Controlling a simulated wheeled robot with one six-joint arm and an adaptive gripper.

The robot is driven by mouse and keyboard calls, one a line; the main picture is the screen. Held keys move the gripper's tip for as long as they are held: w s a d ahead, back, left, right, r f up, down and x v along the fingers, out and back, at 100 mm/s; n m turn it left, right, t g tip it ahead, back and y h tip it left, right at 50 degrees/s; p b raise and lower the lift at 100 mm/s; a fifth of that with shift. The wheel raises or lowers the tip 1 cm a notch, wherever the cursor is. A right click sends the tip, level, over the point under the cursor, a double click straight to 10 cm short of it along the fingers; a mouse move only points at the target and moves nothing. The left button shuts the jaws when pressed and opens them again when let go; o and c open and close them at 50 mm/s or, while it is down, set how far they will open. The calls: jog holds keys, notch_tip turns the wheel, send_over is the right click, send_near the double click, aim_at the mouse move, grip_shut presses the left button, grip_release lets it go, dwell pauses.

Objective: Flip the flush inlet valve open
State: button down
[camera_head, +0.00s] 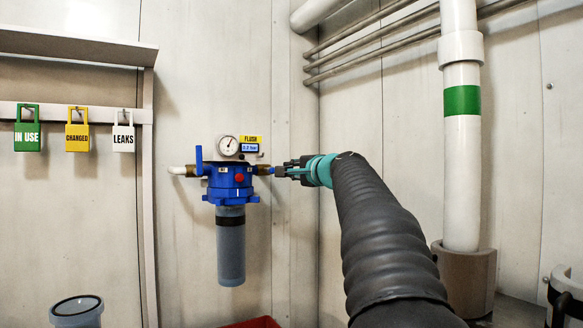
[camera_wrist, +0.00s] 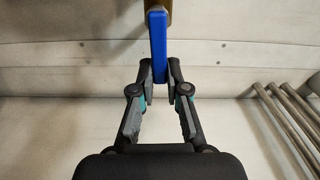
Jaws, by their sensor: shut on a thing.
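A blue filter head (camera_head: 230,181) is mounted on the wall, with a grey bowl (camera_head: 231,252) hanging below it. A brass valve body (camera_head: 262,170) is on its right side, under a yellow FLUSH label (camera_head: 251,139). My gripper (camera_head: 279,171) is at this right side, its fingers closed on a blue lever (camera_wrist: 158,40). In the wrist view the lever's end sits between the fingertips of my gripper (camera_wrist: 159,80), and brass shows at its far end. Another blue lever (camera_head: 199,160) stands upright on the left side. The head view mostly hides the gripped lever.
A round gauge (camera_head: 228,145) and a small display (camera_head: 249,148) are above the filter. Green, yellow and white tags (camera_head: 77,136) hang at left. A white pipe (camera_head: 461,150) with a green band stands at right. A red container (camera_head: 252,322) is low at the front.

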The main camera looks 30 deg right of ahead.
jog(key=shift+f+m, duration=0.25)
jog(key=shift+m, duration=0.15)
jog(key=c, duration=1.4)
grip_release()
jog(key=shift+c, duration=0.2)
jog(key=shift+s+r, duration=0.1)
jog(key=s, duration=1.1)
jog(key=shift+s+d, duration=0.2)
jog(key=shift+s, duration=0.2)
